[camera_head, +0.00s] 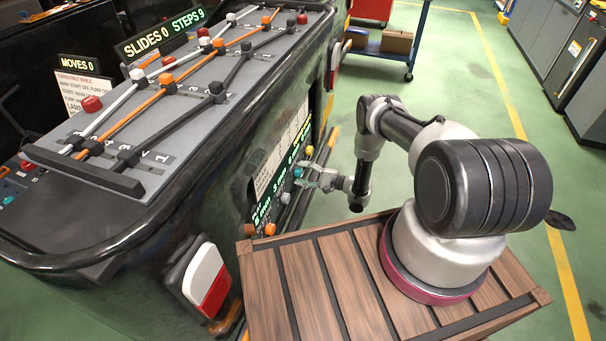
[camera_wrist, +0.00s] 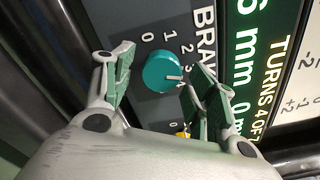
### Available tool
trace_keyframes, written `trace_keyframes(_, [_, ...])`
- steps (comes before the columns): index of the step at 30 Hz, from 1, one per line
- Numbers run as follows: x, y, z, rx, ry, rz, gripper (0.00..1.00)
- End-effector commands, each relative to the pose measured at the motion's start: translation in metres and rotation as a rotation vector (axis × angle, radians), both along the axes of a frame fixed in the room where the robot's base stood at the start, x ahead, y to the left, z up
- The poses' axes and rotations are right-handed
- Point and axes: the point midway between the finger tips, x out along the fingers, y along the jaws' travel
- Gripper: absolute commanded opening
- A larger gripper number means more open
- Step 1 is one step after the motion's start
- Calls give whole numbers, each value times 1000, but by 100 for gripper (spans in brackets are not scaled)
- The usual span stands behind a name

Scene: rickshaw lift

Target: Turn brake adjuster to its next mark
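The brake adjuster is a round teal knob (camera_wrist: 161,72) on a dark panel in the wrist view. Its white pointer line points right and slightly down, close to the 3 and 4 marks; which one exactly I cannot tell. The numbers 0 to 4 run around its upper and right side. My gripper (camera_wrist: 165,70) is open, one finger on each side of the knob. Gaps show between the fingers and the knob. In the head view my gripper (camera_head: 317,180) is at the panel on the rickshaw's side, and the knob is small there.
In the head view, the slide board (camera_head: 190,110) with white, orange and black rods tops the machine. A wooden slatted platform (camera_head: 310,285) lies under my arm.

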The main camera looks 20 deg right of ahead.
Motion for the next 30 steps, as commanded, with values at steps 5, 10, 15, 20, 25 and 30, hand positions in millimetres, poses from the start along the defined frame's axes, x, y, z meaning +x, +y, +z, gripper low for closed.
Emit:
trace_keyframes(5, [0, 1, 0, 1, -1, 2, 58])
trace_keyframes(10, [-3, -4, 0, 1, -1, 2, 58])
trace_keyframes(15, [-19, -30, 0, 2, 1, -3, 58])
trace_keyframes(20, [-39, -61, 0, 2, 1, -4, 58])
trace_keyframes(25, [-57, -87, 0, 0, 0, -4, 58])
trace_keyframes(30, [-66, -98, 0, 0, 0, 1, 58])
